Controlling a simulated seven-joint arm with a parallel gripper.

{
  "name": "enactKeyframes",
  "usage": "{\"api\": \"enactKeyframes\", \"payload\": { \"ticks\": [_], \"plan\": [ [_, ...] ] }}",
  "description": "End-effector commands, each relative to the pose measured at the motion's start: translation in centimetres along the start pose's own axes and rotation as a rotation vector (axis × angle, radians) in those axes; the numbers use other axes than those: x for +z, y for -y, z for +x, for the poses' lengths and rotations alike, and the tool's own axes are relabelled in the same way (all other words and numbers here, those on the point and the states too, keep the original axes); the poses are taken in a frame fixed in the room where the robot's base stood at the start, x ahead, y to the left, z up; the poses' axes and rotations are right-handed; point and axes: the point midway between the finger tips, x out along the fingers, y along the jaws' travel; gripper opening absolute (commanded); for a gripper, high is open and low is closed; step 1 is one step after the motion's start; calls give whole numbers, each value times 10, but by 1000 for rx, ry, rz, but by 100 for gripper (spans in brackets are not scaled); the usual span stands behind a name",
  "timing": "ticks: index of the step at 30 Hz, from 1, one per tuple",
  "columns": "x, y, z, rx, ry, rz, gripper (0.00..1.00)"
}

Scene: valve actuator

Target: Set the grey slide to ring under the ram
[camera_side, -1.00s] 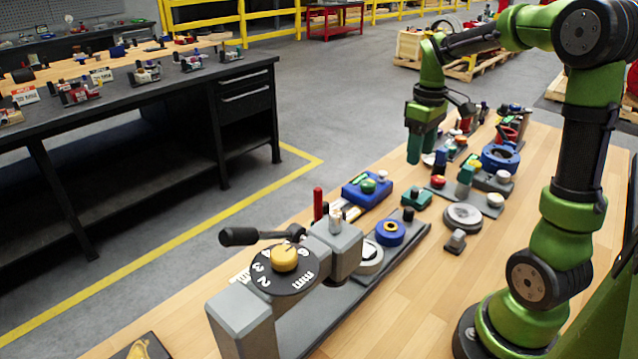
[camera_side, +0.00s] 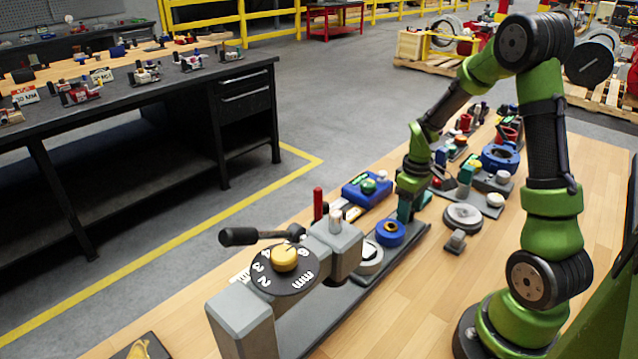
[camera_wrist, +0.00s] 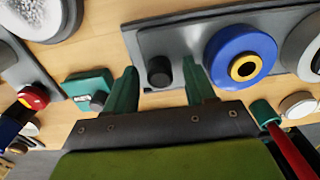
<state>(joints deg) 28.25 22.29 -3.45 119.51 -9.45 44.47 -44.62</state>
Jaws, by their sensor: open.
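The grey slide (camera_wrist: 185,45) lies flat on a long grey base. It has an upright black knob (camera_wrist: 159,71) near one end, a blue ring (camera_wrist: 222,52) with a yellow centre, and a pale round disc (camera_wrist: 308,46) farther along. In the side view the blue ring (camera_side: 390,232) stands just outside the grey ram housing (camera_side: 338,238), with the pale disc (camera_side: 370,257) closer to it. My gripper (camera_side: 405,214) is low at the knob's end and hides the knob there. In the wrist view my gripper's (camera_wrist: 161,78) green fingers are open, one on each side of the knob, with gaps showing.
A numbered dial with a yellow knob (camera_side: 284,257) and a black lever (camera_side: 240,236) stand at the near end. A blue box (camera_side: 366,191), a teal block (camera_wrist: 90,88) and a grey round part (camera_side: 463,217) lie around. Bare wood is free at front right.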

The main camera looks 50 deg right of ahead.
Motion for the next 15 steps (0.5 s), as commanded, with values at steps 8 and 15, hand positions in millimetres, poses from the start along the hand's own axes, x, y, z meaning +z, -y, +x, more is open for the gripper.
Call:
{"api": "enactKeyframes", "payload": {
  "ticks": [8,15],
  "plan": [
    [0,0,6,0,0,0,55],
    [0,0,5,0,0,0,32]
  ]
}}
